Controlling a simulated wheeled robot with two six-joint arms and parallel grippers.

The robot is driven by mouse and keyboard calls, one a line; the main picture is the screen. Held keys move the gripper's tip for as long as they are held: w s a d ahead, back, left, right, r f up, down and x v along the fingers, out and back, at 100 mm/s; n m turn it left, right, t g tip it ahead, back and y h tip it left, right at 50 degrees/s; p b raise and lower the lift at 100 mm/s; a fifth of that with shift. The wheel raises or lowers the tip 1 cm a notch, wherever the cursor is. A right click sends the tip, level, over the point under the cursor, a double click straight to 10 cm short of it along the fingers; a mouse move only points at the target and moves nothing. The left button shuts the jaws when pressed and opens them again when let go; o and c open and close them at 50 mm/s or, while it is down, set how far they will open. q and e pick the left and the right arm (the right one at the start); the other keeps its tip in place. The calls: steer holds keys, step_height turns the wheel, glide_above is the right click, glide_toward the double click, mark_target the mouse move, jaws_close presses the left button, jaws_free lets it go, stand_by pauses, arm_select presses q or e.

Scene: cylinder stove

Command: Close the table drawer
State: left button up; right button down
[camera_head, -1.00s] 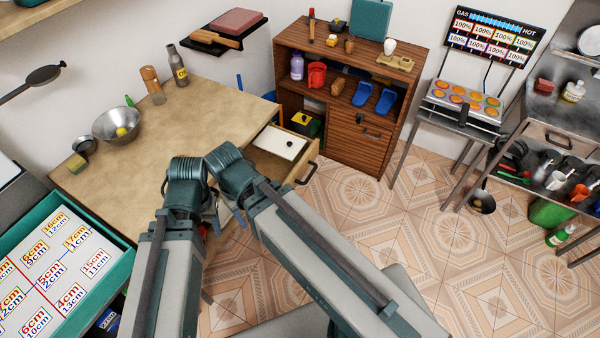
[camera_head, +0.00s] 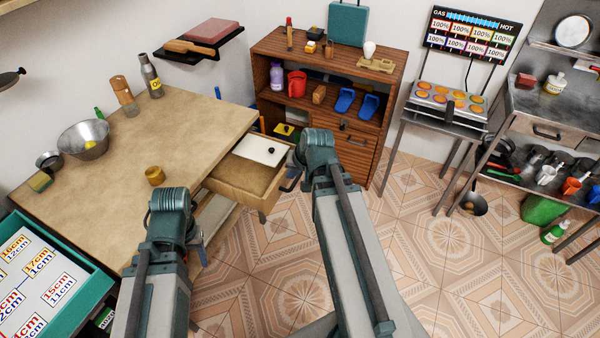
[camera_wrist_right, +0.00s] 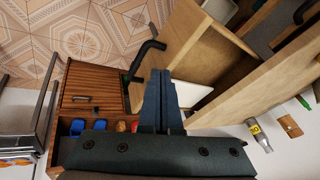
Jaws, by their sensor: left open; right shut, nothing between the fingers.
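The wooden table drawer (camera_head: 235,190) stands pulled out from the right side of the table (camera_head: 150,140). My left gripper (camera_head: 202,250) is open and mostly hidden, beside the table's near edge.
A wooden cabinet (camera_head: 355,160) stands just behind the drawer. A metal bowl (camera_head: 84,140) and a small jar (camera_head: 155,176) are on the table. A teal-edged board (camera_head: 65,318) is at lower left. The tiled floor (camera_head: 430,240) to the right is open.

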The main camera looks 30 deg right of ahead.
mark_target(253, 147)
steer(key=d+m+t+h+b, duration=0.1)
steer(key=d+m+t+b, duration=0.15)
steer(key=d, duration=0.75)
arm_select(q)
step_height(253, 147, down, 11)
steer(key=b, duration=0.7)
steer(key=shift+r, duration=0.15)
arm_select(e)
steer(key=w+a+r+x, duration=0.1)
steer(key=a+x, duration=0.1)
steer(key=x, duration=1.1)
steer(key=shift+w+r+m, duration=0.15)
steer(key=shift+w+m, duration=0.05)
steer(key=shift+m, duration=0.25)
steer(key=shift+a+g, duration=0.15)
steer(key=shift+g, duration=0.1)
steer(key=w+a, duration=0.4)
steer(key=w, duration=0.1)
steer(key=w+a, duration=0.3)
steer(key=w, duration=0.2)
steer(key=w+a, duration=0.4)
steer(key=w, duration=0.1)
steer(key=shift+a, duration=0.3)
